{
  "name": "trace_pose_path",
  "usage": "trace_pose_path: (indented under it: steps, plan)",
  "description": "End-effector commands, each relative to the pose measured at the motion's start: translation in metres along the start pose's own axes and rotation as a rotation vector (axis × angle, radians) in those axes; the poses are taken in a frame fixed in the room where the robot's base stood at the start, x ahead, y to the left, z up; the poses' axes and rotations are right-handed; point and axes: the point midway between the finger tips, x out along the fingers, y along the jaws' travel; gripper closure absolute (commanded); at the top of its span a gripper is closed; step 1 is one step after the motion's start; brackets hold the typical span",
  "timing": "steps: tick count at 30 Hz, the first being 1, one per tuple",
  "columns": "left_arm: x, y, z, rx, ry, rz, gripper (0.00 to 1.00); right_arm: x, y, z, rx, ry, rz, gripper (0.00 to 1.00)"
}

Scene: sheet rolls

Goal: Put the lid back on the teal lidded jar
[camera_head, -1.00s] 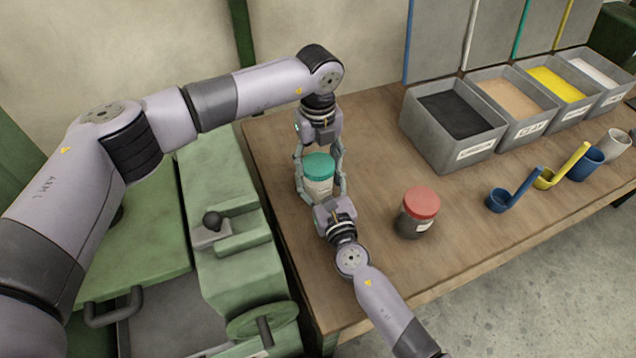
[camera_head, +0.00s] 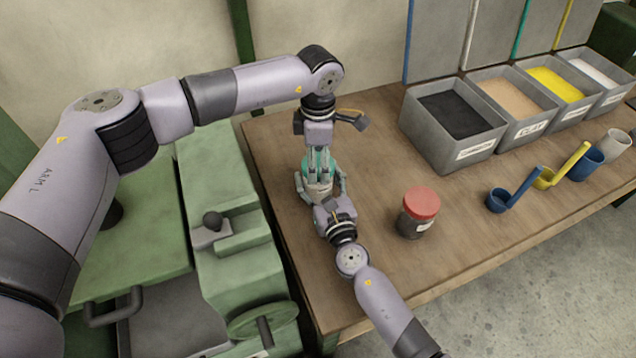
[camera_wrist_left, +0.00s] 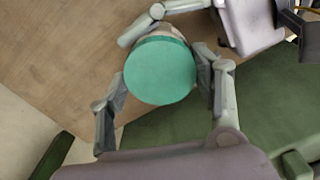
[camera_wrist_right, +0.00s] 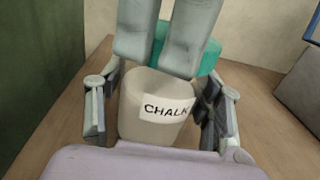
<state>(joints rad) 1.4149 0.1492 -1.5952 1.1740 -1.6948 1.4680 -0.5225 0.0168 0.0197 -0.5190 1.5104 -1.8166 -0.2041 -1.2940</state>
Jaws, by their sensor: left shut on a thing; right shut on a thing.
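The teal lid (camera_head: 307,169) is at the top of the pale jar (camera_head: 319,190), which has a CHALK label in the right wrist view (camera_wrist_right: 165,108). My left gripper (camera_head: 319,163) comes from above and is shut on the lid. In the left wrist view its fingers flank the round lid (camera_wrist_left: 160,70). My right gripper (camera_head: 320,188) is shut around the jar body from the front, a finger on each side.
A dark jar with a red lid (camera_head: 419,212) stands to the right on the wooden table (camera_head: 370,160). Grey bins (camera_head: 455,125) of powders line the back right, with blue and yellow scoops (camera_head: 510,192) before them. A green machine (camera_head: 225,225) is at the left.

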Motion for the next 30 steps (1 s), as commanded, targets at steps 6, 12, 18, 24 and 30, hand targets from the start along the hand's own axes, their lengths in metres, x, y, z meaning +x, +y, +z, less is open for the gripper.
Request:
trace_pose_path:
  steps: [6, 12, 18, 24, 30]
  plan:
    - [0.0, 0.0006, -0.0002, 0.275, 0.0, 0.001, 0.75, -0.0001, 0.0004, 0.0001, 0.0, 0.0, 0.001, 1.0]
    - [0.0, 0.0007, -0.0003, 0.272, 0.0, 0.002, 0.35, -0.0001, 0.0004, 0.0002, 0.0, 0.0, 0.001, 1.0]
    - [0.0001, 0.0004, -0.0002, 0.27, 0.0, 0.001, 0.22, -0.0001, 0.0004, 0.0001, 0.0, 0.0, 0.001, 1.0]
    - [0.0001, 0.0003, -0.0001, 0.27, 0.0, 0.0, 0.18, 0.0, 0.0003, 0.0001, 0.0, 0.0, 0.001, 1.0]
    - [-0.0019, 0.0004, -0.0001, 0.27, 0.0, 0.001, 0.18, 0.0, 0.0003, 0.0001, 0.0, 0.0, 0.001, 1.0]
